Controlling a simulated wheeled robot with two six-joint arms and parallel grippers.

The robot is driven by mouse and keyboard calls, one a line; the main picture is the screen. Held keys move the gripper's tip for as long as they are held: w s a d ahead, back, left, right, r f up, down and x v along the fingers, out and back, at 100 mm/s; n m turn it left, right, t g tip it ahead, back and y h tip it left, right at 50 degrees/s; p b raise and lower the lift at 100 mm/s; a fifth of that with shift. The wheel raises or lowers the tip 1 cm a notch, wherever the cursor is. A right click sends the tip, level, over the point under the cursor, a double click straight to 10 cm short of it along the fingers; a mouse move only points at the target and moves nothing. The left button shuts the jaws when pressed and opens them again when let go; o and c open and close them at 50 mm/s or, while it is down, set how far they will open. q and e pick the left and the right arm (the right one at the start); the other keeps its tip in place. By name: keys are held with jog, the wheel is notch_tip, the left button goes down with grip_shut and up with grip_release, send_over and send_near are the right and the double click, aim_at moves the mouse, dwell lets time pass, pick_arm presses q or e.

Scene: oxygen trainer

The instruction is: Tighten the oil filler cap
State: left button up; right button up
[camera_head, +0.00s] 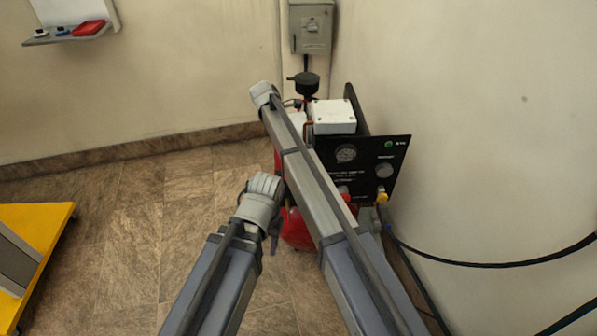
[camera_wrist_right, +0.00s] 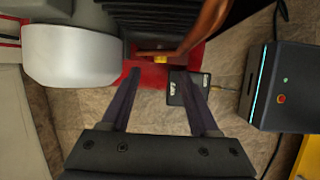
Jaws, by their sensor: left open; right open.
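The compressor stands in the corner, with a red tank (camera_head: 298,232), a black gauge panel (camera_head: 362,160) and a white box (camera_head: 333,117). My left gripper (camera_head: 275,240) is open in front of the red tank, partly hidden by its wrist. My right arm reaches across the compressor; its gripper is hidden in the head view. In the right wrist view the right gripper (camera_wrist_right: 160,73) is open, with nothing between its fingers. A small yellow part (camera_wrist_right: 160,58) shows just beyond the fingertips, below black fins and a copper pipe (camera_wrist_right: 205,30). I cannot tell whether it is the oil filler cap.
A grey switch box (camera_head: 311,27) hangs on the wall behind. A black hose (camera_head: 490,264) runs right. A yellow platform (camera_head: 38,222) stands at left. In the wrist view, a white cylinder (camera_wrist_right: 70,56) and a dark box (camera_wrist_right: 281,88) flank the gripper.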

pick_arm(q)
notch_tip(320, 180, down, 3)
jog(key=shift+f+b, duration=0.1)
jog(key=shift+b, duration=0.7)
pick_arm(e)
notch_tip(320, 180, down, 3)
jog(key=shift+f, duration=0.1)
jog(key=b+x, duration=0.7)
jog(key=shift+w+d+f, duration=0.1)
jog(key=shift+d+f, duration=0.05)
jog(key=shift+f, duration=0.2)
pick_arm(q)
notch_tip(320, 180, down, 7)
pick_arm(e)
jog(key=shift+c, duration=0.2)
grip_shut()
